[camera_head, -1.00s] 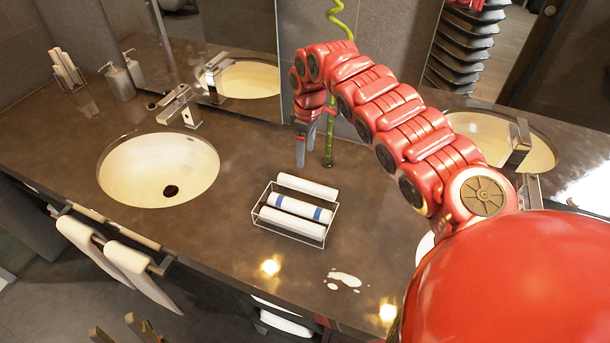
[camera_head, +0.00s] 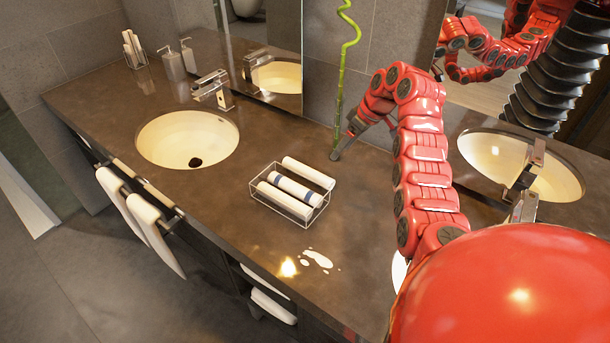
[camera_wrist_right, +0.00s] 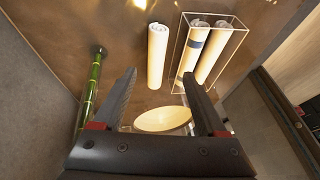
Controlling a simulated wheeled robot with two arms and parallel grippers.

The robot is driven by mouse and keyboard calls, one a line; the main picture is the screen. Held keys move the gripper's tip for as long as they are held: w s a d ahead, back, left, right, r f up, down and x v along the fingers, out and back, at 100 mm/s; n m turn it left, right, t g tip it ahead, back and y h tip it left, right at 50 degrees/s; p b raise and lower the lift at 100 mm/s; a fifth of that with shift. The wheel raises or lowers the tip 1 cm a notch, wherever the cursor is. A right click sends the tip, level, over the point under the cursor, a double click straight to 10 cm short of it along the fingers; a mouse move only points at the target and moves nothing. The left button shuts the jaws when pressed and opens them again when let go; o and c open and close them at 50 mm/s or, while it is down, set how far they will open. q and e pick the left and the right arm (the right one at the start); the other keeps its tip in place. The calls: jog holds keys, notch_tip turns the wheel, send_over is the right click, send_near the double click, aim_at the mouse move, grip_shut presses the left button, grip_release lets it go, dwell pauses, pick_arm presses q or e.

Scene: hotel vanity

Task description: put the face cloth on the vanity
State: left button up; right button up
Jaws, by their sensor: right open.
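Three rolled white cloths are on the dark vanity top (camera_head: 230,235). Two lie in a clear-sided tray (camera_head: 283,212): a plain one (camera_head: 284,201) and one with blue bands (camera_head: 297,188). A third plain roll (camera_head: 308,173) lies just outside the tray on its far side, as the right wrist view shows (camera_wrist_right: 157,55). I cannot tell which roll is the face cloth. My right gripper (camera_head: 337,155) is low over the counter, beyond and right of the rolls, by the bamboo stalk. In the right wrist view its jaws (camera_wrist_right: 160,76) are open and empty. My left gripper is not in view.
A green bamboo stalk (camera_head: 343,75) stands close to my right gripper. A basin (camera_head: 187,140) and faucet (camera_head: 211,88) are to the left; another basin shows at right (camera_wrist_right: 163,119). White spots (camera_head: 317,259) mark the front counter. Towels (camera_head: 150,230) hang on the front rail.

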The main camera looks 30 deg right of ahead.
aim_at(323, 175)
jog(key=p+x, duration=0.1)
jog(key=x, duration=0.6)
jog(key=shift+a+f, duration=0.1)
jog(key=shift+f, duration=0.25)
jog(key=shift+w+f, duration=0.2)
jog(key=shift+f, duration=0.15)
jog(key=shift+p+x, duration=1.25)
jog(key=shift+x, duration=1.55)
jog(key=shift+w, duration=0.1)
grip_shut()
